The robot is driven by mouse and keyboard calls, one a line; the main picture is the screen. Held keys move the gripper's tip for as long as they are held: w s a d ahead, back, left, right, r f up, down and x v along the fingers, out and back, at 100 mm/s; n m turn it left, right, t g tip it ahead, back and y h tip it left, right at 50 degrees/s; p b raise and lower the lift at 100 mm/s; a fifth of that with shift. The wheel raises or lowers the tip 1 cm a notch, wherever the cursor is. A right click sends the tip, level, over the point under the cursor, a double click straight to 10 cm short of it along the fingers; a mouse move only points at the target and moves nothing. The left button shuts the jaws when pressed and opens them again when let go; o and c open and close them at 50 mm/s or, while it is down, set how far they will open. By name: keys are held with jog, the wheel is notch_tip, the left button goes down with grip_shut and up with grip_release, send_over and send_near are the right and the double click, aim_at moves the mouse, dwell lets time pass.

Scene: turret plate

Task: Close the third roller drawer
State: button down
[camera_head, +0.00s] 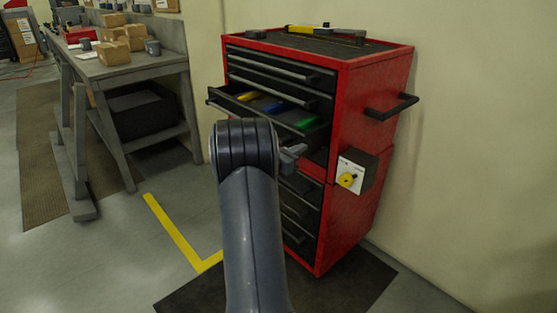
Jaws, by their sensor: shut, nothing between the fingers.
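The red roller cabinet (373,98) stands against the wall, right of centre. Its third drawer from the top (222,104) is pulled out toward the left front. Yellow, blue and green items lie inside the drawer. My gripper (293,154) is partly visible just beyond my arm's dark joint, below the open drawer and close to the cabinet front. It is shut and empty. My arm hides part of the drawer front and the lower drawers, so I cannot tell whether the gripper touches anything.
The drawers above look closed. A grey workbench (132,71) with boxes stands at the left. Clear floor with a yellow line (172,228) lies between.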

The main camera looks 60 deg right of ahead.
aim_at(316, 142)
jog(key=x, duration=0.7)
jog(key=shift+s+d+b, duration=0.15)
jog(key=shift+s+b, duration=0.15)
jog(key=shift+s, duration=0.1)
